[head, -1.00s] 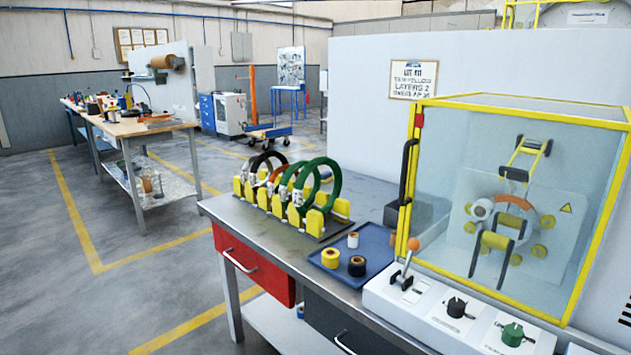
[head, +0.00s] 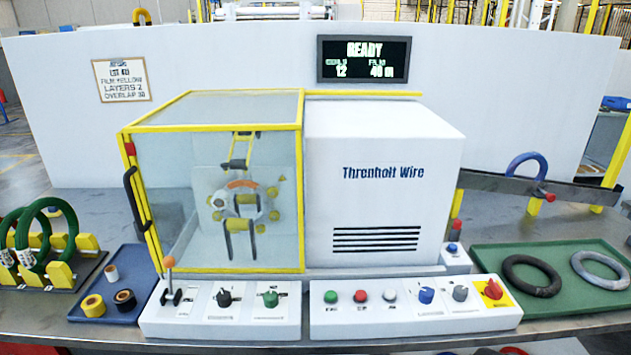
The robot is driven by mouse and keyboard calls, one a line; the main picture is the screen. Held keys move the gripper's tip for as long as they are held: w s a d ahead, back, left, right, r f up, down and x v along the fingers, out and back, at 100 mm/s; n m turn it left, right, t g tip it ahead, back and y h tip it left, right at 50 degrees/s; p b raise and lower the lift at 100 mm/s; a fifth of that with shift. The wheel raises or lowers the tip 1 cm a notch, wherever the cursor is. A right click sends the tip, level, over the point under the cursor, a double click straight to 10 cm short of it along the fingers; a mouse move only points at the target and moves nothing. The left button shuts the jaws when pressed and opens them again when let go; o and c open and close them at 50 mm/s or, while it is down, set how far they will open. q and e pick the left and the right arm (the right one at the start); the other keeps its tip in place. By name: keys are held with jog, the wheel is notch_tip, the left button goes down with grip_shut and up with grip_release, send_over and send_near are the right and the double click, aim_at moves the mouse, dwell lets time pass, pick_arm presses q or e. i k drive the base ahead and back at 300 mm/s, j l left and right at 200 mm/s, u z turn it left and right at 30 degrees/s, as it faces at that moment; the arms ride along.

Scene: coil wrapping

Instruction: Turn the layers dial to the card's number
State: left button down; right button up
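The card (head: 122,81) hangs on the white wall at the upper left; it reads film yellow, layers 2, overlap 30. On the left control panel (head: 150,322) are a black dial (head: 224,298) and a green dial (head: 271,299). The right panel (head: 330,322) carries a blue knob (head: 426,295) and a grey knob (head: 460,293). The labels are too small to read, so I cannot tell which is the layers dial or where it points. Neither of my grippers is in view.
An orange-tipped lever (head: 168,264) stands left of the dials. Behind is a yellow-framed glass guard (head: 160,195), shut. The display (head: 364,60) reads READY. A blue tray (head: 130,258) with tape rolls is at left; a green tray (head: 500,259) with two rings at right.

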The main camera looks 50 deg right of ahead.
aim_at(426, 294)
jog(key=z, duration=2.1)
